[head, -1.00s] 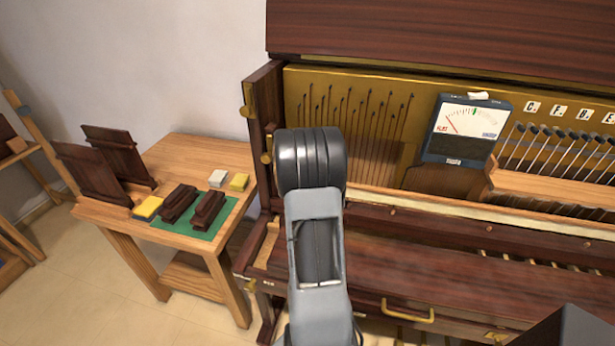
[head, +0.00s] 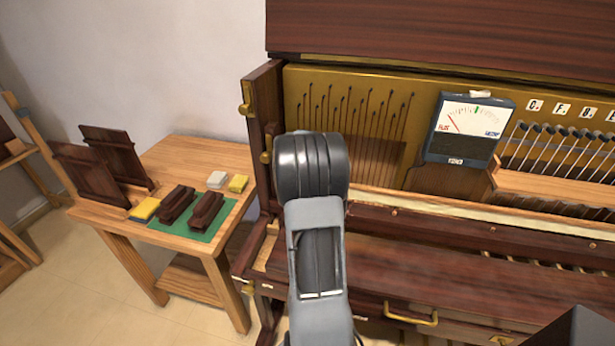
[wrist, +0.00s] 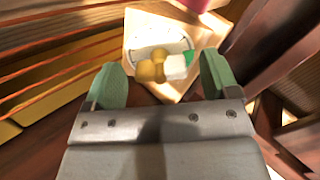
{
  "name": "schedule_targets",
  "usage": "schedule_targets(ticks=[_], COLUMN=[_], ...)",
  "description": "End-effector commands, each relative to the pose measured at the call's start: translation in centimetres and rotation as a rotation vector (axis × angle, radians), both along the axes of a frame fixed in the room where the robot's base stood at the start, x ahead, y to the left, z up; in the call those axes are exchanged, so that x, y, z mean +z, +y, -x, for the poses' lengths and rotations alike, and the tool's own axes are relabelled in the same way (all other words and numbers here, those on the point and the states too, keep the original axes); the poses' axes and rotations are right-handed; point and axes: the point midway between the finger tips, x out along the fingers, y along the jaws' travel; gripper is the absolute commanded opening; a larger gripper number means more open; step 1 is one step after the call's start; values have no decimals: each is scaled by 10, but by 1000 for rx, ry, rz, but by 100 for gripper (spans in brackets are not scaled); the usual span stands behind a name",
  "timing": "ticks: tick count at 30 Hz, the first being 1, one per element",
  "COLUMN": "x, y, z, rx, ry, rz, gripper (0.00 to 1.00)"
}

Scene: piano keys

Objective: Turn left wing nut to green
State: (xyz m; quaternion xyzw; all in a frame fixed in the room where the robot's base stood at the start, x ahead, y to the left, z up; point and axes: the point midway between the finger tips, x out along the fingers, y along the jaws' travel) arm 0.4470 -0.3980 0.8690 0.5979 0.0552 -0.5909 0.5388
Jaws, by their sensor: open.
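The brass wing nut (wrist: 150,70) sits on a pale wooden block (wrist: 145,25) in the wrist view, in front of a round white dial face (wrist: 172,42). A whitish piece with a green end (wrist: 188,59) is at its right. My gripper (wrist: 160,62) is open, with one green-padded finger on each side of the wing nut. I see gaps on both sides and cannot tell the depth between fingertips and nut. In the head view, my own arm hides the gripper and the nut.
The open piano (head: 375,265) has a brass-coloured string panel and a meter (head: 467,130) at the right. A dark wooden post (wrist: 275,55) rises close to the right of my gripper. A side table (head: 200,155) with blocks and a green mat stands at the left.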

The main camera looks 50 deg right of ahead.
Motion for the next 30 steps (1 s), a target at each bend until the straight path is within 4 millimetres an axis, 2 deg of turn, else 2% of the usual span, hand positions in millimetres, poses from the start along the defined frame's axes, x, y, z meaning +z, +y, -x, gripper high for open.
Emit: schedule_targets(ticks=[15, 30], x=[1, 24], y=[1, 17], z=[0, 9], rx=[1, 2], ry=[1, 0], rz=[0, 1], gripper=[81, 81])
